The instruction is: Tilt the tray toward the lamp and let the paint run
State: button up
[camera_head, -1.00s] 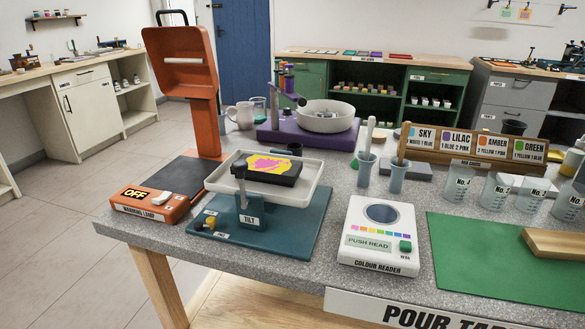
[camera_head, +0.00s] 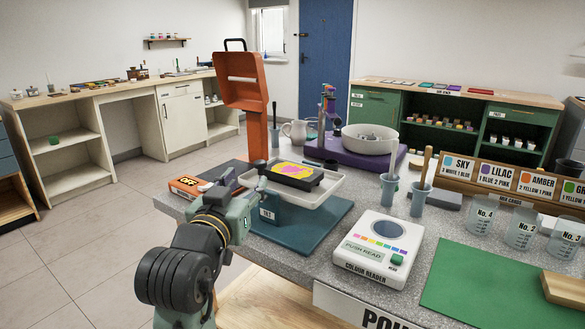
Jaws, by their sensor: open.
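The white tray (camera_head: 324,191) sits on a teal tilt stand (camera_head: 312,222) on the grey speckled table. A black block (camera_head: 316,181) with yellow and pink paint (camera_head: 292,171) on top lies in the tray. The tray looks near level. The orange warming lamp (camera_head: 256,131) stands upright behind and to the left, its hood raised. My gripper (camera_head: 246,180) is open at the tray's near left side, by the tilt lever. My arm hides much of the lever and the stand's left part. I cannot tell whether the fingers touch the lever.
The colour reader (camera_head: 376,247) is right of the stand. Two grey cups with sticks (camera_head: 388,193) stand behind it. A purple stand with a white bowl (camera_head: 369,138) is at the back. A green mat (camera_head: 490,290) and numbered beakers are at right.

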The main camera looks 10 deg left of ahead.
aim_at(258, 166)
jog(key=w, duration=0.3)
jog(key=w+p, duration=0.1)
jog(key=w, duration=0.3)
jog(key=w+p, duration=0.1)
jog(key=w, duration=0.2)
jog(key=shift+w+a, duration=0.25)
jog(key=shift+w, duration=0.15)
jog(key=shift+c, duration=0.2)
grip_shut()
